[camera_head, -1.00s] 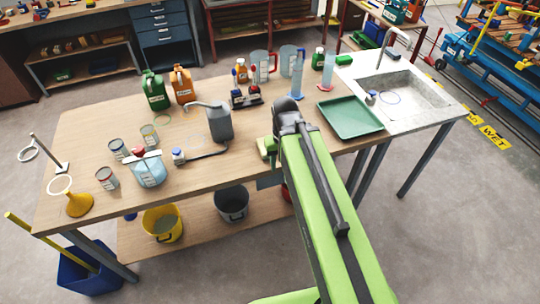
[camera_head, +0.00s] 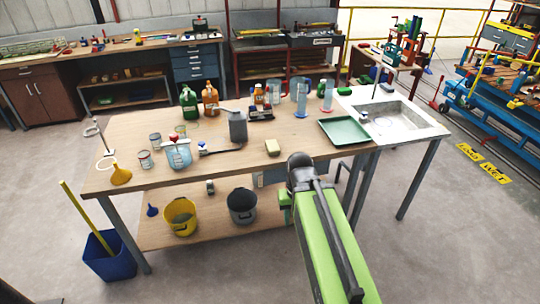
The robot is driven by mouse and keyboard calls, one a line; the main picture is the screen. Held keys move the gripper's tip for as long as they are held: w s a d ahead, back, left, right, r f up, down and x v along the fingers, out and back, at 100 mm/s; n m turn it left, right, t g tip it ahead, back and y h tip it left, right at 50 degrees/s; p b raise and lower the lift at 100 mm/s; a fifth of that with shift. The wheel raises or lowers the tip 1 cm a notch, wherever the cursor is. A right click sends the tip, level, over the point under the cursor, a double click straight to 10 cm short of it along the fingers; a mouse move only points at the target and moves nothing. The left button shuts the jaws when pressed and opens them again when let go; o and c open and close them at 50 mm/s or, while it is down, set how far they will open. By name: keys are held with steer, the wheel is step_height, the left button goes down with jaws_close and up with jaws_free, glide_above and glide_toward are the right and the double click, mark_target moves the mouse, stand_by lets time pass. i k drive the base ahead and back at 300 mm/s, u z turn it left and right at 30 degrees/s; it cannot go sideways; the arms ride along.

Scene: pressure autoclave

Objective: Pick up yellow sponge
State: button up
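The yellow sponge (camera_head: 272,147), a small pale yellow block, lies on the wooden workbench (camera_head: 215,165) near its front edge, left of the green tray (camera_head: 344,131). My green arm reaches up from the bottom right of the picture. My gripper (camera_head: 285,205) is at the far end of the arm, in front of the bench's front edge, below the sponge in the picture and apart from it. The dark wrist and the arm hide most of the gripper, so its fingers do not show clearly.
A grey pump bottle (camera_head: 238,127) and a black-corded item stand left of the sponge. A glass vessel (camera_head: 178,153) and a yellow funnel (camera_head: 120,173) are farther left. A sink (camera_head: 398,118) is at the right. Yellow (camera_head: 181,217) and grey buckets (camera_head: 242,206) sit on the lower shelf.

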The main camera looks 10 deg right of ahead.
mark_target(272, 150)
steer(key=i, duration=0.85)
steer(key=u, duration=0.75)
steer(key=i, duration=0.95)
steer(key=u, duration=0.55)
steer(key=k, duration=0.7)
steer(key=u, duration=0.25)
steer(key=i, duration=0.7)
steer(key=z, duration=0.1)
